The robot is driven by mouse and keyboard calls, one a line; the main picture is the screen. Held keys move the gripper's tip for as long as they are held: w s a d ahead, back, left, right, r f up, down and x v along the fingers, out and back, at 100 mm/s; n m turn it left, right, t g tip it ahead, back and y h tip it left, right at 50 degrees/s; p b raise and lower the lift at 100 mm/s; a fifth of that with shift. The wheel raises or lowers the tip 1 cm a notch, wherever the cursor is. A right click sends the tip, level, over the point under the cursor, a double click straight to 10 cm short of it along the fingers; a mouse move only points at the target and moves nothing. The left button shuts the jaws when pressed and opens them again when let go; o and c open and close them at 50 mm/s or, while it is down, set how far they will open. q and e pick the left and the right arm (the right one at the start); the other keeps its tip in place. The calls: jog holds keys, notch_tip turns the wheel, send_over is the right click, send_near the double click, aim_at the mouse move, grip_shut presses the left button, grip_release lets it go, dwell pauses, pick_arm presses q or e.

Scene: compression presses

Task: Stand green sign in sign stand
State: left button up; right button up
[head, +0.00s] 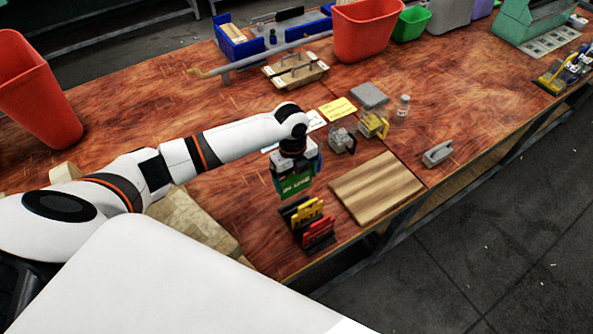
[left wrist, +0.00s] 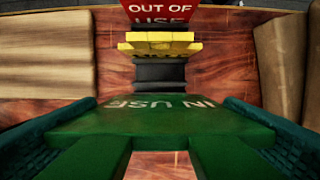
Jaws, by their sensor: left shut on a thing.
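The green sign (head: 294,184), with pale "IN USE" lettering, is shut in my left gripper (head: 297,170). It hangs upright above and just behind the black sign stand (head: 290,211), near the table's front edge. The stand holds a yellow sign (head: 307,214) and a red sign (head: 319,234). In the left wrist view the green sign (left wrist: 150,122) lies between the two fingers, nearest the camera. Beyond it are the stand's dark slot (left wrist: 160,76), the yellow sign (left wrist: 158,42) and the red "OUT OF USE" sign (left wrist: 158,14). My right gripper is not in view.
A wooden board (head: 376,187) lies right of the stand. Clear blocks with handles (head: 342,138), a yellow card (head: 338,109) and a small bottle (head: 402,108) are behind it. Red bins (head: 366,30) stand farther back. The table's front edge is close to the stand.

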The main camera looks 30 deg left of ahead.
aim_at(296, 192)
pick_arm(q)
jog(key=shift+r+p, duration=0.1)
jog(key=shift+p, duration=0.3)
jog(key=shift+f+b, duration=0.65)
jog(key=shift+f, duration=0.2)
jog(key=shift+f+b, duration=1.35)
jog(key=shift+f, duration=0.75)
jog(key=shift+p, duration=0.55)
jog(key=shift+f+b, duration=1.35)
jog(key=shift+f, duration=0.7)
jog(key=o, duration=0.8)
jog(key=r, duration=0.4)
jog(key=r+b, duration=0.1)
jog(key=r, duration=0.3)
jog(key=a+r+b, duration=0.1)
jog(key=r, duration=0.3)
jog(key=shift+w, duration=0.35)
